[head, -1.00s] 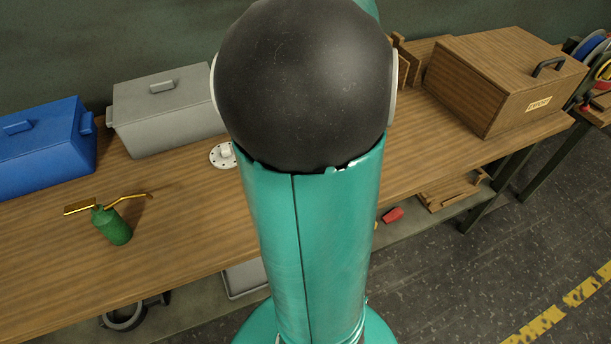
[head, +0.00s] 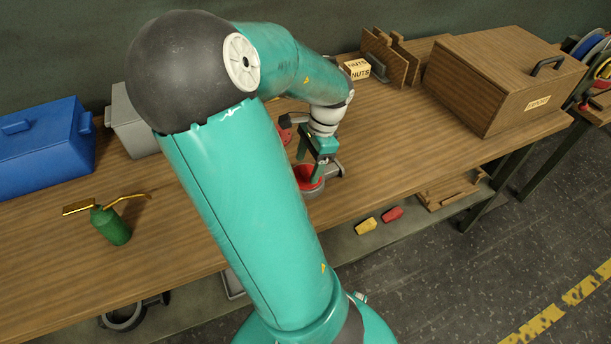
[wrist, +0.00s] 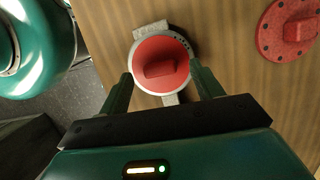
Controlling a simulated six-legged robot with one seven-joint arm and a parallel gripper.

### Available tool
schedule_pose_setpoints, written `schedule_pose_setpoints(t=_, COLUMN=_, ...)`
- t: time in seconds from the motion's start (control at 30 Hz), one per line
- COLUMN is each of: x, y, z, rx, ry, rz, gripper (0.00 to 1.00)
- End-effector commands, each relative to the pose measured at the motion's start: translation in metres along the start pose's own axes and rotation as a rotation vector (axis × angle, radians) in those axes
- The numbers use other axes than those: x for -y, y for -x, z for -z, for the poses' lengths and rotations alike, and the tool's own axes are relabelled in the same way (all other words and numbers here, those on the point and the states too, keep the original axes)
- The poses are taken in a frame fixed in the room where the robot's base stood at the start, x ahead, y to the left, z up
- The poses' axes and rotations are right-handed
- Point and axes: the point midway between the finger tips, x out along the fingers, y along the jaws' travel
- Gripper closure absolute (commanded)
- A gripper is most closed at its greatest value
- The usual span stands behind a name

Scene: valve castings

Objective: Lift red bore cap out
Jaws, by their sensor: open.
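The red bore cap (wrist: 157,58) has a raised rectangular grip bar. It sits in the round mouth of a grey valve casting (wrist: 181,38) on the wooden bench. In the head view the cap (head: 309,187) shows only partly below my gripper. My gripper (wrist: 160,74) is open, with one green finger on the left and one on the right of the cap in the wrist view. Nothing is between the fingers except the cap below or between them; I cannot tell whether the fingers touch it. In the head view my gripper (head: 310,172) points down at the casting.
A red flanged disc (wrist: 292,29) lies to the right in the wrist view. Blue (head: 40,150) and grey (head: 128,122) bins, a green oil can (head: 112,226) and a wooden box (head: 500,85) stand on the bench.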

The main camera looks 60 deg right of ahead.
Motion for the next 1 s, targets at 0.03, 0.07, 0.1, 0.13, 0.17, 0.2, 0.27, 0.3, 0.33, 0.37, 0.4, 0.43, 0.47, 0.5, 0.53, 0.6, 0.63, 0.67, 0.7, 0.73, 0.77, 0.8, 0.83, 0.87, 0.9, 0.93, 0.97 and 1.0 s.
schedule_pose_setpoints(t=0.03, x=-0.0004, y=-0.0074, z=0.0003, rx=-0.001, ry=-0.003, rz=-0.002, gripper=0.35)
schedule_pose_setpoints(t=0.07, x=-0.0004, y=-0.0105, z=0.0003, rx=-0.001, ry=-0.002, rz=-0.002, gripper=0.35)
schedule_pose_setpoints(t=0.1, x=-0.0003, y=-0.0135, z=0.0002, rx=0.0, ry=-0.001, rz=-0.001, gripper=0.35)
schedule_pose_setpoints(t=0.13, x=-0.0002, y=-0.0152, z=0.0001, rx=0.0, ry=-0.001, rz=0.0, gripper=0.35)
schedule_pose_setpoints(t=0.17, x=-0.0002, y=-0.0162, z=0.0001, rx=0.0, ry=-0.002, rz=0.0, gripper=0.35)
schedule_pose_setpoints(t=0.2, x=-0.0002, y=-0.0168, z=0.0001, rx=0.001, ry=-0.001, rz=0.0, gripper=0.35)
schedule_pose_setpoints(t=0.27, x=-0.0001, y=-0.0168, z=0.0, rx=0.001, ry=-0.001, rz=0.001, gripper=0.35)
schedule_pose_setpoints(t=0.3, x=-0.0001, y=-0.0166, z=0.0, rx=0.001, ry=-0.001, rz=0.001, gripper=0.35)
schedule_pose_setpoints(t=0.33, x=-0.0001, y=-0.0165, z=0.0, rx=0.001, ry=-0.001, rz=0.001, gripper=0.35)
schedule_pose_setpoints(t=0.37, x=-0.0001, y=-0.0165, z=0.0, rx=0.001, ry=-0.001, rz=0.001, gripper=0.35)
schedule_pose_setpoints(t=0.4, x=0.0, y=-0.0165, z=-0.0001, rx=0.001, ry=-0.001, rz=0.001, gripper=0.42)
schedule_pose_setpoints(t=0.43, x=0.0, y=-0.0164, z=-0.0001, rx=0.001, ry=-0.001, rz=0.001, gripper=0.48)
schedule_pose_setpoints(t=0.47, x=0.0, y=-0.0164, z=-0.0001, rx=0.001, ry=0.0, rz=0.001, gripper=0.54)
schedule_pose_setpoints(t=0.5, x=0.0, y=-0.0163, z=-0.0001, rx=0.001, ry=0.0, rz=0.001, gripper=0.62)
schedule_pose_setpoints(t=0.53, x=0.0, y=-0.0163, z=-0.0001, rx=0.001, ry=0.0, rz=0.001, gripper=0.68)
schedule_pose_setpoints(t=0.6, x=0.0, y=-0.0163, z=-0.0001, rx=0.001, ry=0.0, rz=0.001, gripper=0.82)
schedule_pose_setpoints(t=0.63, x=0.0, y=-0.0162, z=-0.0001, rx=0.001, ry=0.0, rz=0.001, gripper=0.82)
schedule_pose_setpoints(t=0.67, x=0.0, y=-0.0162, z=-0.0001, rx=0.001, ry=0.0, rz=0.001, gripper=0.82)
schedule_pose_setpoints(t=0.7, x=0.0, y=-0.0162, z=-0.0001, rx=0.001, ry=0.0, rz=0.001, gripper=0.83)
schedule_pose_setpoints(t=0.73, x=0.0, y=-0.0162, z=-0.0001, rx=0.0, ry=0.0, rz=0.001, gripper=0.83)
schedule_pose_setpoints(t=0.77, x=0.0, y=-0.0162, z=-0.0001, rx=0.0, ry=0.0, rz=0.001, gripper=0.83)
schedule_pose_setpoints(t=0.8, x=0.0, y=-0.0162, z=-0.0001, rx=0.0, ry=0.0, rz=0.001, gripper=0.83)
schedule_pose_setpoints(t=0.83, x=0.0, y=-0.0161, z=-0.0001, rx=0.0, ry=0.0, rz=0.001, gripper=0.83)
schedule_pose_setpoints(t=0.87, x=0.0, y=-0.0159, z=-0.0002, rx=0.0, ry=0.0, rz=0.001, gripper=0.83)
schedule_pose_setpoints(t=0.9, x=0.0001, y=-0.0153, z=-0.0004, rx=0.001, ry=0.0, rz=0.001, gripper=0.83)
schedule_pose_setpoints(t=0.93, x=0.0002, y=-0.0146, z=-0.0007, rx=0.001, ry=0.001, rz=0.002, gripper=0.83)
schedule_pose_setpoints(t=0.97, x=0.0004, y=-0.0136, z=-0.001, rx=0.001, ry=0.001, rz=0.002, gripper=0.83)
schedule_pose_setpoints(t=1.0, x=0.0006, y=-0.0119, z=-0.0017, rx=0.001, ry=0.002, rz=0.002, gripper=0.83)
